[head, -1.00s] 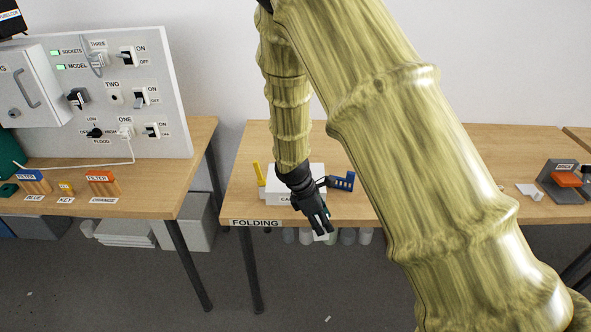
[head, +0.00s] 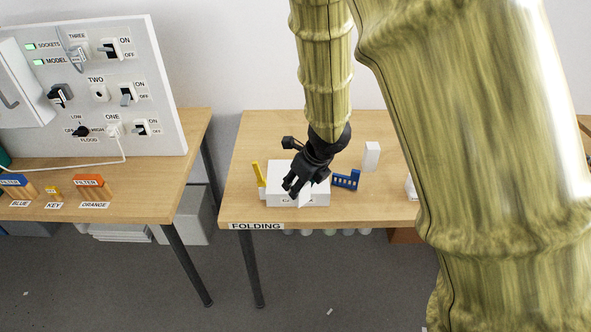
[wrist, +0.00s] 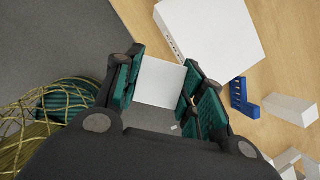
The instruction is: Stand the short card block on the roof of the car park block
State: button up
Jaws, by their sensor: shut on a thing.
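The car park block (head: 287,199) is a white box on the wooden table, its front label partly covered. In the wrist view the car park block (wrist: 208,35) lies at the top, beyond the fingers. My gripper (head: 298,190) appears in front of the car park block in the head view. It is shut on a small white block, the short card block (wrist: 160,82), which shows between the green finger pads. In the wrist view the held block appears apart from the car park block, against grey floor. I cannot tell its height above the roof.
A yellow piece (head: 259,174) stands left of the car park block and a blue slotted piece (head: 346,180) right of it. A taller white block (head: 372,156) stands farther back right. The table's front edge carries a FOLDING label (head: 257,226). A switch panel (head: 150,60) stands left.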

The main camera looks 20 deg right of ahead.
jog(key=shift+a+r, duration=0.1)
jog(key=shift+r, duration=0.05)
jog(key=shift+w+r+n+p, duration=0.1)
jog(key=shift+w+n+p, duration=0.15)
jog(key=shift+n+p, duration=0.05)
jog(key=shift+w+d+f+p, duration=0.8)
jog(key=shift+w+p, duration=0.65)
jog(key=shift+w, duration=1)
jog(key=shift+w+d+f+p, duration=0.8)
jog(key=shift+w+p, duration=0.6)
jog(key=shift+w, duration=1.05)
jog(key=shift+w+d+f+p, duration=0.8)
jog(key=shift+w+p, duration=0.65)
jog(key=shift+w, duration=1)
jog(key=shift+a+f, duration=0.2)
jog(key=shift+f, duration=0.1)
jog(key=o, duration=0.6)
jog(key=shift+o, duration=0.6)
